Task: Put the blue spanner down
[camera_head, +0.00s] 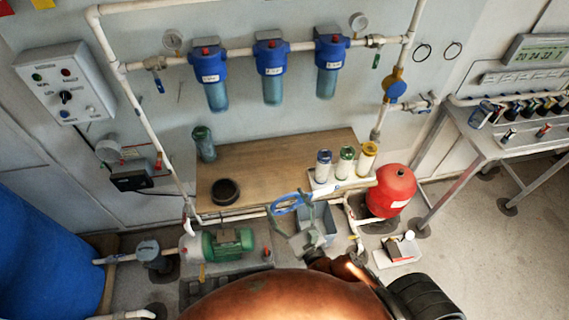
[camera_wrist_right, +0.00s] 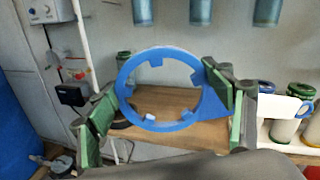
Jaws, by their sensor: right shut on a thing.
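The blue spanner (camera_head: 287,204) is a blue ring with lugs on its inner edge and a pale handle running to the right. My right gripper (camera_head: 294,218) is shut on it and holds it in front of the wooden bench (camera_head: 262,160). In the right wrist view the spanner ring (camera_wrist_right: 126,75) stands up between the finger pads of the right gripper (camera_wrist_right: 162,112), its right side by the right-hand pads. Its handle reaches right, past the fingers. My left gripper is not in view.
On the bench are a dark ring (camera_head: 225,191), a clear blue-green housing (camera_head: 204,144) at the back left, and several capped cartridges (camera_head: 345,161) at the right. The bench middle is bare. A red tank (camera_head: 391,190) and green pump (camera_head: 228,243) stand below.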

